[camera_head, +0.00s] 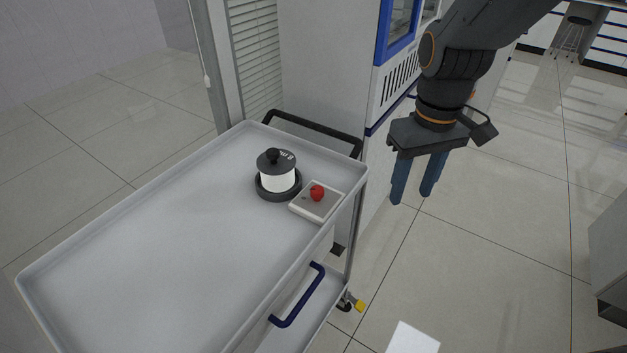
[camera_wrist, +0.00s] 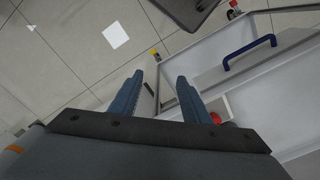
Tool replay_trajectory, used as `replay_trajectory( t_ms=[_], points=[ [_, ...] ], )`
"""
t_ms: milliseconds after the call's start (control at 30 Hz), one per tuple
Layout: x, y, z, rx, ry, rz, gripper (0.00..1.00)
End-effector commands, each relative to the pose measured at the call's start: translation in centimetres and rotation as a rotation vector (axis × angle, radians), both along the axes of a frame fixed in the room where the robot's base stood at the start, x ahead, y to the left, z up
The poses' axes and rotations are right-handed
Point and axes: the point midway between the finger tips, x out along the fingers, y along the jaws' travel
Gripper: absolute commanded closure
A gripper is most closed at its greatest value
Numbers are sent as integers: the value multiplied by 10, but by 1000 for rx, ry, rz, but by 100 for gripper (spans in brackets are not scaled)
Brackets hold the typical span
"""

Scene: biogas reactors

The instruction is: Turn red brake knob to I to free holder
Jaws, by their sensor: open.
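The red brake knob (camera_head: 317,192) sits on a small light panel (camera_head: 318,207) at the right rear corner of the cart top. Its marking cannot be read. The holder, a black round base (camera_head: 278,194) with a white cylinder (camera_head: 277,179) and a dark knobbed lid (camera_head: 273,158), stands just left of the panel. My gripper (camera_head: 412,199) is open and empty, pointing down, to the right of the cart and apart from the knob. In the wrist view the knob (camera_wrist: 215,118) shows partly, just right of the right finger.
The grey cart top (camera_head: 150,240) has a raised rim and a wide bare area at left. A black push handle (camera_head: 312,130) rises at its rear edge. A blue drawer handle (camera_head: 297,297) sticks out from its side. A white cabinet (camera_head: 325,70) stands behind.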

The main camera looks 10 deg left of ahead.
Motion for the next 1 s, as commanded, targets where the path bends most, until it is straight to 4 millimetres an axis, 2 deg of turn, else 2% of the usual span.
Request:
replay_trajectory(
  t_ms=[33, 200, 300, 400, 567, 1000],
  points=[
    [11, 33, 4, 0, 0, 119, 57],
    [26, 118, 19, -4, 4, 443, 57],
    [27, 154, 25, -7, 6, 573, 57],
    [26, 175, 29, -8, 7, 652, 57],
    [25, 185, 23, -9, 10, 691, 57],
    [25, 183, -38, -9, 11, 687, 57]
  ],
)
